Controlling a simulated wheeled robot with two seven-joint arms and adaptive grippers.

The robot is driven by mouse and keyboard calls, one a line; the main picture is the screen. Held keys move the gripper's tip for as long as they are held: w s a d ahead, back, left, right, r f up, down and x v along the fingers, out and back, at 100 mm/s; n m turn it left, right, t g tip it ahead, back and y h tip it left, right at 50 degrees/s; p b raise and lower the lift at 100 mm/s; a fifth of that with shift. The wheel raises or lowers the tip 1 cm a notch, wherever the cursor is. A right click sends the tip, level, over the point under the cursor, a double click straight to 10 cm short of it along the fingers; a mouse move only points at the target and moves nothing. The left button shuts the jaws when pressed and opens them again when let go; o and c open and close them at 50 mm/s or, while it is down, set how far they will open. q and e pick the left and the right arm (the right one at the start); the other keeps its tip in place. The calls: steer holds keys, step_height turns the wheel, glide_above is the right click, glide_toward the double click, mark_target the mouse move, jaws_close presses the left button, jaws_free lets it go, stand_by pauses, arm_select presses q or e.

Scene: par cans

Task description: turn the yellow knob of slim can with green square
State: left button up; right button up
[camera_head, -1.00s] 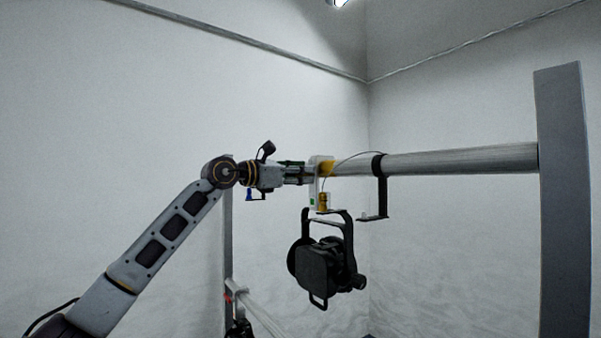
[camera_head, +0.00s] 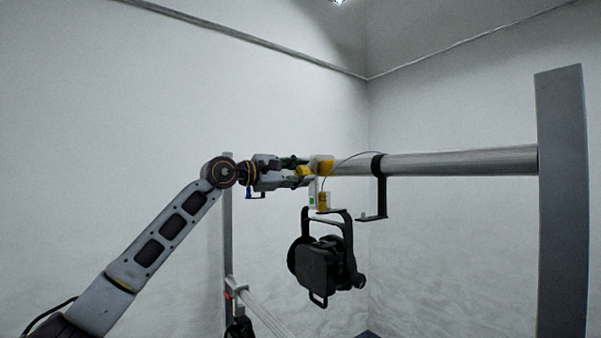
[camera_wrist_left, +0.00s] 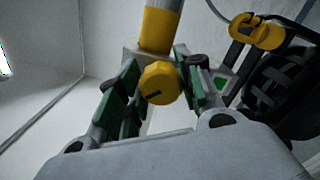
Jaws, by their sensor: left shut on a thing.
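The slim can (camera_head: 322,265) is a black lamp hanging in a black yoke below the horizontal pipe. The green square (camera_head: 312,199) is on its pale hook clamp, and a corner of green shows in the left wrist view (camera_wrist_left: 223,84). The yellow knob (camera_head: 303,171) sticks out of the clamp's left side. It shows in the left wrist view (camera_wrist_left: 160,83) with a dark mark on its face. My left gripper (camera_head: 300,170) comes from the left and is shut on the knob, its green pads at either side. My right gripper is not in view.
The grey pipe (camera_head: 460,160) runs right to a thick grey post (camera_head: 563,200). A black hook bracket (camera_head: 380,188) hangs on the pipe right of the can, and a thin cable arcs over to it. A yellow fitting (camera_head: 323,202) sits above the yoke. A lower pipe is at bottom left.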

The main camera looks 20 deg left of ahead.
arm_select(q)
steer(key=shift+f+m, duration=0.1)
steer(key=shift+m, duration=2.4)
steer(key=o, duration=1)
steer(key=shift+o, duration=0.2)
steer(key=shift+a, duration=0.1)
steer(key=v, duration=1.2)
steer(key=shift+w, duration=0.1)
